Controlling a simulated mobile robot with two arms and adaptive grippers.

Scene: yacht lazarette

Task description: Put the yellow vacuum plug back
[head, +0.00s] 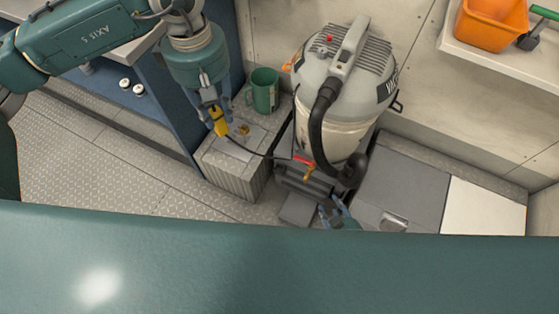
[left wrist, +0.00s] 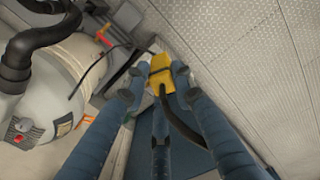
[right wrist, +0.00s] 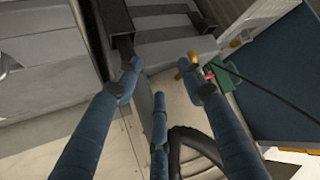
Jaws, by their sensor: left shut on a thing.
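The yellow vacuum plug (head: 220,123) is held in my left gripper (head: 214,112), above the grey ribbed box (head: 234,176). In the left wrist view the plug (left wrist: 161,72) sits between the fingertips, with a black cable at it. A small brownish-yellow round fitting (head: 243,129) is on the box top, just right of the plug; I cannot tell whether it is a socket. The plug looks apart from it. The grey-and-cream vacuum (head: 343,100) stands to the right. My right gripper (head: 335,207) is low in front of the vacuum, its fingers spread (right wrist: 165,82) and empty.
A red-and-yellow part (head: 305,163) is at the vacuum's base, near the black hose (head: 318,125). A blue cabinet (head: 180,118) is close on the left. An orange bin (head: 491,24) is on the right shelf. The left floor is clear.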

